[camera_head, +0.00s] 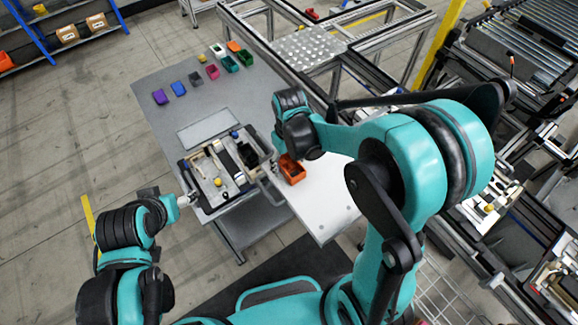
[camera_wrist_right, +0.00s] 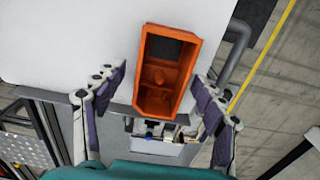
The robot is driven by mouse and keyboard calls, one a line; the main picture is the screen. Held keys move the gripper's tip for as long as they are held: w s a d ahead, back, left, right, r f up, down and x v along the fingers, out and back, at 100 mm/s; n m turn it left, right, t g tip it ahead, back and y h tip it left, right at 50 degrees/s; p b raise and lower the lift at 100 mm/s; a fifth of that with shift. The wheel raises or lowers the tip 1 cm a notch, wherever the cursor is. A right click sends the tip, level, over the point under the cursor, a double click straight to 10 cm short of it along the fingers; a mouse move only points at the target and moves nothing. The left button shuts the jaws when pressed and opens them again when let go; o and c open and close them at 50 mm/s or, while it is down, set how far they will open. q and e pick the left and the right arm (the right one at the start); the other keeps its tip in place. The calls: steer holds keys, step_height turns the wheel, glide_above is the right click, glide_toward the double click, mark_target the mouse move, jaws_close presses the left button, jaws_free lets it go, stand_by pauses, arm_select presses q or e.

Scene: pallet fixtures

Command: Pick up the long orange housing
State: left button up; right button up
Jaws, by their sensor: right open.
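The long orange housing (camera_head: 292,170) is an open, box-like part on the white table section, just below my right wrist. In the right wrist view the housing (camera_wrist_right: 160,92) stands with its hollow side toward the camera, dark at the far end and with a round boss inside. My right gripper (camera_wrist_right: 159,76) is open, one finger on each side of the housing, with gaps between the pads and its walls. In the head view my right gripper (camera_head: 281,163) is mostly hidden by the wrist. My left gripper (camera_head: 188,200) is beside the fixture tray; its jaws are too small to read.
A fixture tray (camera_head: 206,205) with several parts lies left of the housing. Several small coloured bins, including a purple one (camera_head: 160,96) and a small orange one (camera_head: 234,46), stand on the grey table's far part. The white surface (camera_head: 325,205) right of the housing is clear.

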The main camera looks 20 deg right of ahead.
steer(key=shift+s+f, duration=0.15)
steer(key=c, duration=1.3)
steer(key=shift+c, duration=0.2)
